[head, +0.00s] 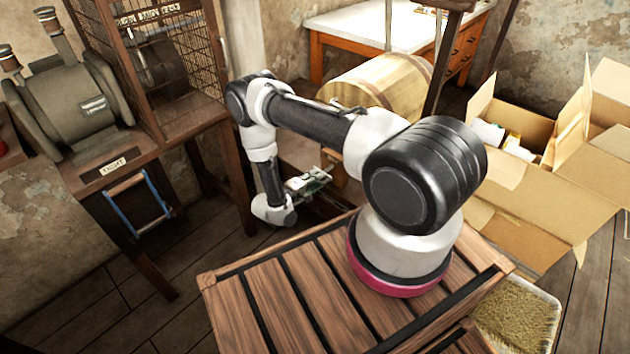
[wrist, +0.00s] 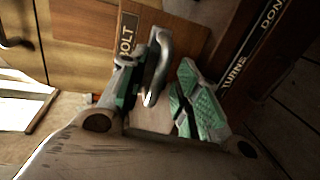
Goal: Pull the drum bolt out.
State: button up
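The drum bolt (wrist: 163,58) shows in the wrist view as a curved grey metal handle in front of a wooden plate (wrist: 127,22) lettered "BOLT". My gripper (wrist: 158,75) is open, with green pads on its fingers. The handle appears between the fingers, close to the left one; I cannot tell whether they touch. A clear gap lies between the handle and the right finger. In the head view my gripper (head: 312,183) is low beside the wooden drum (head: 385,88). The bolt cannot be made out there.
A dark post with white lettering (wrist: 252,42) stands right of the bolt in the wrist view. In the head view, a caged press cabinet (head: 155,62) and a machine (head: 75,100) stand left. Open cardboard boxes (head: 540,195) stand right. A white-topped table (head: 365,22) is behind.

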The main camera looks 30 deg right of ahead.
jog(key=v, duration=1.2)
